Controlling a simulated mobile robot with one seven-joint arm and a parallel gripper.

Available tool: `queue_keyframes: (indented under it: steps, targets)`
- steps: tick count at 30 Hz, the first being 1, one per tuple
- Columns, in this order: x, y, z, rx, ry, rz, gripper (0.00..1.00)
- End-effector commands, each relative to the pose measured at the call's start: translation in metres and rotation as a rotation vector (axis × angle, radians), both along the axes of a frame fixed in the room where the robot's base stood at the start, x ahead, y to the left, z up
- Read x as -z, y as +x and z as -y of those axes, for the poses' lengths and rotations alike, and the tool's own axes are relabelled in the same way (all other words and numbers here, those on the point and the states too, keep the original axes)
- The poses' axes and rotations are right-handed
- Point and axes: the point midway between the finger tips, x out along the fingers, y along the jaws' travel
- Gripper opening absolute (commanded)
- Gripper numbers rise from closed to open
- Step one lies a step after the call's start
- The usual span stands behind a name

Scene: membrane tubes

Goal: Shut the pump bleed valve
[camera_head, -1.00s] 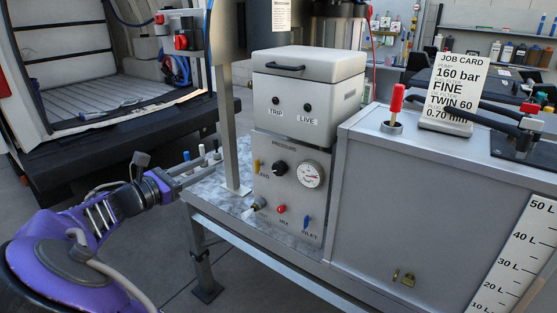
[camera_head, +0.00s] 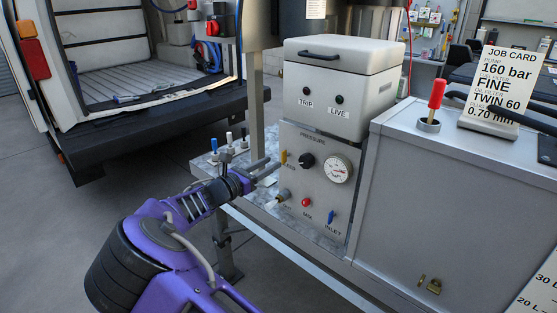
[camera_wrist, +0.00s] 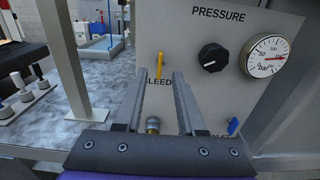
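The bleed valve is a small yellow lever (camera_head: 284,157) on the grey pump panel (camera_head: 318,187), at the upper left above its label. In the wrist view the yellow lever (camera_wrist: 159,65) stands upright, just beyond and between the tips of my fingers, and the label below reads "LEED", partly covered. My gripper (camera_head: 268,169) is open and empty, its two fingers pointing at the panel. The wrist view shows the gripper (camera_wrist: 166,74) with a clear gap between its fingers. Whether a fingertip touches the lever I cannot tell.
A black pressure knob (camera_head: 306,160) and a gauge (camera_head: 336,170) sit right of the lever. Below are a brass fitting (camera_wrist: 153,124), a red button (camera_head: 306,202) and a blue inlet lever (camera_head: 330,216). A metal post (camera_wrist: 66,60) and several small valves (camera_wrist: 22,88) stand left.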

Motion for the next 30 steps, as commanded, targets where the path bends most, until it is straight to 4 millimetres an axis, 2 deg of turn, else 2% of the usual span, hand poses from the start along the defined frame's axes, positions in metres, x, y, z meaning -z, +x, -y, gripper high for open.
queue_keyframes:
  steps: [3, 9, 19, 20, 26, 30]
  targets:
    - [0.0, 0.017, 0.014, 0.002, 0.0, 0.0, 0.39]
    - [0.0, 0.032, 0.025, 0.001, -0.001, -0.001, 0.39]
    - [0.0, 0.036, 0.027, -0.001, 0.001, -0.001, 0.39]
    - [0.0, 0.036, 0.027, -0.001, 0.001, -0.001, 0.37]
    - [0.0, 0.035, 0.027, -0.001, 0.001, -0.001, 0.01]
    - [0.0, 0.035, 0.027, -0.001, 0.001, -0.001, 0.0]
